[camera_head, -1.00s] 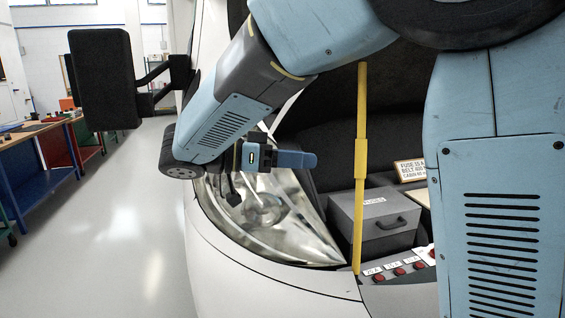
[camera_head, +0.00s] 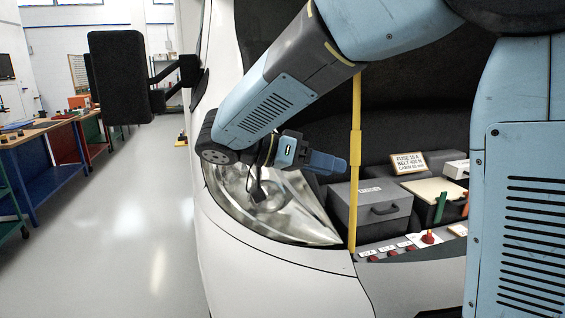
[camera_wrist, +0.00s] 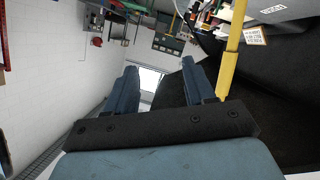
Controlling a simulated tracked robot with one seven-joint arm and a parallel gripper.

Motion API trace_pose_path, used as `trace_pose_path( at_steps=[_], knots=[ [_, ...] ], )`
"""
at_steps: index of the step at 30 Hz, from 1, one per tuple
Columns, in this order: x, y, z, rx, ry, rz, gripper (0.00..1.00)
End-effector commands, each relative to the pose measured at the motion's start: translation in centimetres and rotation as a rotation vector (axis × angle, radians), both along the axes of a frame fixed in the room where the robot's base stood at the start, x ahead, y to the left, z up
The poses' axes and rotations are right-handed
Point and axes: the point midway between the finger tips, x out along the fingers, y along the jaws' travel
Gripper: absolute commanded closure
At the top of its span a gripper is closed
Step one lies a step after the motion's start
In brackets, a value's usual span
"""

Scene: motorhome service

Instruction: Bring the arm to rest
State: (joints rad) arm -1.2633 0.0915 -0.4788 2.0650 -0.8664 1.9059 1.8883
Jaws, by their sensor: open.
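My arm reaches across the upper middle of the head view, with its elbow end low over the headlight. My gripper (camera_head: 326,163) is blue, points right, and hangs in the air in front of the engine bay, beside the yellow prop rod. In the wrist view my gripper (camera_wrist: 160,82) shows two blue fingers spread apart with nothing between them.
The yellow prop rod (camera_head: 355,170) stands close right of my gripper. The grey fuse box (camera_head: 370,208), red buttons (camera_head: 391,252) and a sign (camera_head: 409,162) are in the bay. The black mirror (camera_head: 120,77) juts out left. Clear floor (camera_head: 130,230) lies left of the white motorhome.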

Motion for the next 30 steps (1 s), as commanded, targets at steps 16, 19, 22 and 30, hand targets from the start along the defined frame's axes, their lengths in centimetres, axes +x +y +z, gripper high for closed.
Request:
trace_pose_path(
  at_steps=[16, 19, 22, 30],
  knots=[
    [-2.7, -10.5, -4.1, 0.505, 0.466, 0.115, 0.46],
    [-3.7, -11.8, -4.7, 0.610, 0.520, 0.178, 0.46],
    [-4.7, -12.9, -5.2, 0.707, 0.555, 0.251, 0.46],
    [-7.5, -14.6, -6.0, 0.905, 0.568, 0.489, 0.46]
  ],
)
